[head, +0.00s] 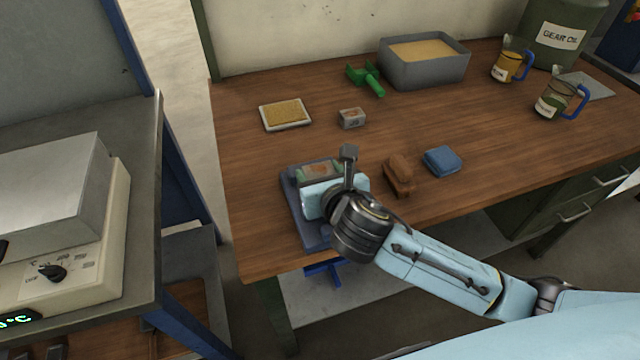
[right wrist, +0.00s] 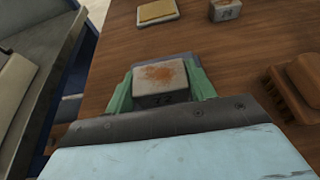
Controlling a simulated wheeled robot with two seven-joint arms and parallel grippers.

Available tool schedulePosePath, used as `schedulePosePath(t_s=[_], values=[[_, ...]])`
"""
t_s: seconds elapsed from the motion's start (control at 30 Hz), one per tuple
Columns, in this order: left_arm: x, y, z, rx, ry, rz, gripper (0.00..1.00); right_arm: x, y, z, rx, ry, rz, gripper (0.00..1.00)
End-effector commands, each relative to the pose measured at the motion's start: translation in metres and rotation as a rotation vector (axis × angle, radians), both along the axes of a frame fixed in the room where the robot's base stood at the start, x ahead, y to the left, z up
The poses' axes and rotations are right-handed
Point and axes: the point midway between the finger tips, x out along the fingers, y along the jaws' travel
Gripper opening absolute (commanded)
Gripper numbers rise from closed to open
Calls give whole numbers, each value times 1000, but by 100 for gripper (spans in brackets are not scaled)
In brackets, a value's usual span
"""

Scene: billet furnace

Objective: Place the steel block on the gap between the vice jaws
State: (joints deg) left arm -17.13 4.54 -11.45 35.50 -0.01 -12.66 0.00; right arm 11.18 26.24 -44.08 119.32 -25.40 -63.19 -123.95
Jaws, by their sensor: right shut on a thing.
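The steel block (right wrist: 165,84) is a grey block with an orange rust patch on top and dark marking on its side. It sits between the two green fingers of my right gripper (right wrist: 162,90), which is shut on it. In the head view, the block's rusty top (head: 318,169) shows just beyond my right gripper (head: 320,172). The blue-grey vice (head: 297,212) is at the bench's front left edge, largely hidden under my gripper and wrist. Its jaws and gap are hidden, and I cannot tell whether the block touches them. My left gripper is not in view.
A grey bin (head: 424,73) and jugs stand farther back. The furnace (head: 60,220) is left, across a gap.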

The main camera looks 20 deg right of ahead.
Motion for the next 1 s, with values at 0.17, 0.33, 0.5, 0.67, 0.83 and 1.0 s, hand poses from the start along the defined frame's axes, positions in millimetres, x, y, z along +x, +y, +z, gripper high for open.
schedulePosePath(t_s=[0.17, 0.33, 0.5, 0.67, 0.83, 1.0], values=[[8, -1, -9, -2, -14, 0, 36, 0, 0, -24, 0, -2, 0, 11], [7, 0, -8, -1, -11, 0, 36, 1, 0, -24, 1, -5, 1, 11], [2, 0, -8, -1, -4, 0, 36, 1, 0, -25, 0, -3, 1, 11], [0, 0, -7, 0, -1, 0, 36, 0, 0, -31, 0, -2, 1, 11], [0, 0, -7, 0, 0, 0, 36, -1, 0, -38, -1, 4, 1, 11], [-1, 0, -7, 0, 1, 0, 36, -3, 0, -45, -1, 18, 1, 60]])
